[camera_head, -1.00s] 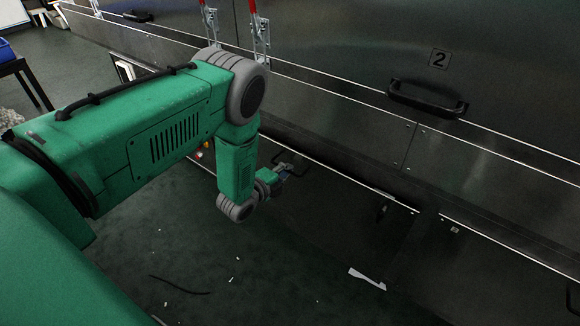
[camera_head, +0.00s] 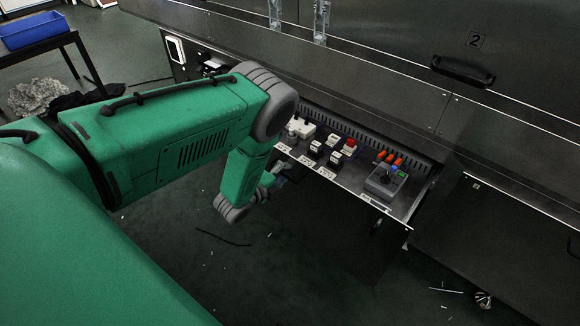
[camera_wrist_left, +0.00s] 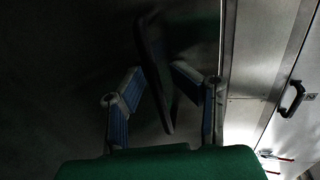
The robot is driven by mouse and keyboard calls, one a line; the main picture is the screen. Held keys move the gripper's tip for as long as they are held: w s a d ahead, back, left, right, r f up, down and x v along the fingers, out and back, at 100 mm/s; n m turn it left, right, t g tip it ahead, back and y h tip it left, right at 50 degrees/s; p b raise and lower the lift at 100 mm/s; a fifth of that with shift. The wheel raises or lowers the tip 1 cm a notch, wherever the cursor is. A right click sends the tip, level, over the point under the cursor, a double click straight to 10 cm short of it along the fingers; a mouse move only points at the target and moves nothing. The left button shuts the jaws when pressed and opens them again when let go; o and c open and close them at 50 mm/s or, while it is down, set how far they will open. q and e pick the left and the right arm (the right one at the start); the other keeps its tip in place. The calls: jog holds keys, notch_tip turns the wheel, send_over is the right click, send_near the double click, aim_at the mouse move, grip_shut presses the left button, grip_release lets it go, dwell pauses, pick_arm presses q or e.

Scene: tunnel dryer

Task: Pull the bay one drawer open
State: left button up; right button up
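The bay one drawer (camera_head: 330,218) stands pulled out in the head view. Its inside shows switches, small blocks with red and orange tops, and a grey box with a joystick. My left gripper (camera_head: 282,172) is low at the left part of the drawer's front, partly hidden by my arm. In the left wrist view, the two fingers of my left gripper (camera_wrist_left: 157,76) close on a dark bar handle (camera_wrist_left: 154,48) from both sides. That view is dark, so the exact contact is hard to see. My right gripper is in neither view.
A panel marked 2 with a black handle (camera_head: 462,69) is to the upper right. A blue bin (camera_head: 35,30) stands on a table at the far left.

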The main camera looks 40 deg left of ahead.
pick_arm(q)
jog(key=shift+w+d+f, duration=0.1)
jog(key=shift+w+f, duration=0.05)
jog(key=shift+w, duration=0.35)
jog(key=shift+s+d, duration=0.1)
jog(key=shift+s+r, duration=0.2)
jog(key=v, duration=1.1)
jog(key=shift+s+a, duration=0.2)
jog(key=shift+f, duration=0.1)
